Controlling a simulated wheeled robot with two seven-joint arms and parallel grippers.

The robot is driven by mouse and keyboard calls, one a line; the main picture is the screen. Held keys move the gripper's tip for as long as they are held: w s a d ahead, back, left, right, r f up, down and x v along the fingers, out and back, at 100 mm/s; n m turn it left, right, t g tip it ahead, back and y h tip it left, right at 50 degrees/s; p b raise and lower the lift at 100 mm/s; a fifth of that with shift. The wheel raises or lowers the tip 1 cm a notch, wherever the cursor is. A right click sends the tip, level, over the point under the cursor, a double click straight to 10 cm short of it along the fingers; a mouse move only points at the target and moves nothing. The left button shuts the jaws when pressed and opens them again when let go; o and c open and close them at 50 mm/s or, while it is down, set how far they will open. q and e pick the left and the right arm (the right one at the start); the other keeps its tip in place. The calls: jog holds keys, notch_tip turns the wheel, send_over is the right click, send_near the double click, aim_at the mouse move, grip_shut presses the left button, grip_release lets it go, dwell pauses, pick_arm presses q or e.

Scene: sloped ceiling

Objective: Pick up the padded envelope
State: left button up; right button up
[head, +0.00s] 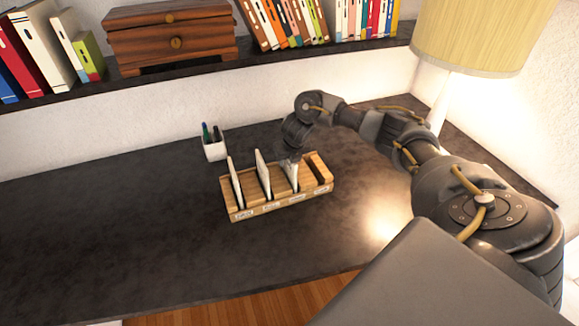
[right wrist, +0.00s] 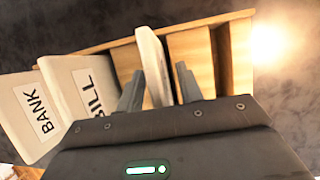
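A wooden letter sorter (head: 278,206) with labelled slots stands on the dark desk. Three upright pale items stand in it. The thick, rounded one, which looks like the padded envelope (head: 293,178), is in the third slot from the left. It also shows in the right wrist view (right wrist: 153,62). My right gripper (head: 291,160) is over this slot, pointing down. In the right wrist view its two fingers (right wrist: 158,88) are apart, one on each side of the padded envelope, with gaps visible. The envelope's lower part is hidden. My left gripper is not in view.
Envelopes marked BANK (right wrist: 35,108) and BILL (right wrist: 95,95) stand to the left in the sorter. The rightmost slot looks empty. A pen cup (head: 214,148) is behind the sorter. A lamp (head: 470,40) stands at the right. The desk's left side is clear.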

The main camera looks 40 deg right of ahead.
jog(key=shift+f, duration=0.2)
jog(key=shift+c, duration=0.2)
grip_shut()
